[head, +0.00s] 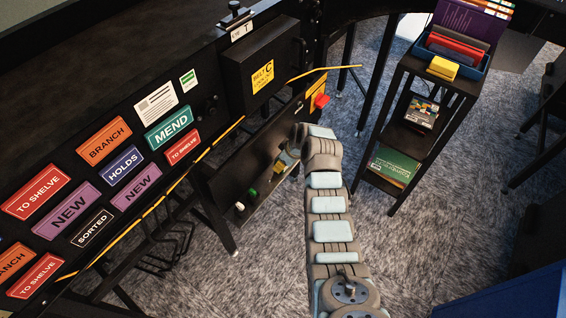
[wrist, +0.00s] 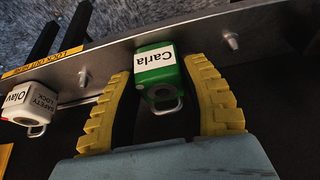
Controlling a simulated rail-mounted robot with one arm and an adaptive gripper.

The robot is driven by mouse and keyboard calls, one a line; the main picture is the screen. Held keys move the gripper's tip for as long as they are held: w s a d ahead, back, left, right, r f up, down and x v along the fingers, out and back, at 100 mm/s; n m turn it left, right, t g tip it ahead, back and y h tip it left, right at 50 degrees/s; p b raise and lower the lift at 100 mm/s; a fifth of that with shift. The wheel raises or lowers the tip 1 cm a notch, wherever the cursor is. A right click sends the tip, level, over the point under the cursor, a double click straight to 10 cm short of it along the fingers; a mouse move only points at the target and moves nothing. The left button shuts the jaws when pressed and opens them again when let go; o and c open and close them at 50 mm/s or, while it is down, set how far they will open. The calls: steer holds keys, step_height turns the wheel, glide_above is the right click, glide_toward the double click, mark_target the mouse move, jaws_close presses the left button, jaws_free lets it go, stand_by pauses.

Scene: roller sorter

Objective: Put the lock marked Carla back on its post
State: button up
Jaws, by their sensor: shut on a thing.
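The green lock marked Carla (wrist: 155,77) sits between the two yellow fingers of my gripper (wrist: 165,90) in the wrist view, its label upside down and its metal shackle toward the palm. My gripper is shut on it. The lock overlaps the grey rail (wrist: 195,48) in the picture; I cannot tell whether it touches it. A bare post (wrist: 231,41) shows to its right and another (wrist: 83,78) to its left. In the head view my gripper (head: 281,166) is at the low panel (head: 228,180), partly hidden by my arm.
A white safety lock marked Olav (wrist: 27,106) is left in the wrist view. In the head view small white (head: 239,207) and green (head: 252,193) pieces show on the panel. A yellow cord (head: 335,68) and a red button (head: 322,101) are above; a shelf stand (head: 408,135) is right.

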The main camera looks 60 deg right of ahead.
steer(key=o, duration=1.3)
steer(key=shift+c, duration=0.2)
steer(key=shift+r, duration=0.1)
steer(key=shift+v, duration=1)
steer(key=v, duration=0.9)
steer(key=shift+s+r, duration=0.15)
steer(key=shift+r, duration=0.25)
steer(key=shift+a, duration=0.1)
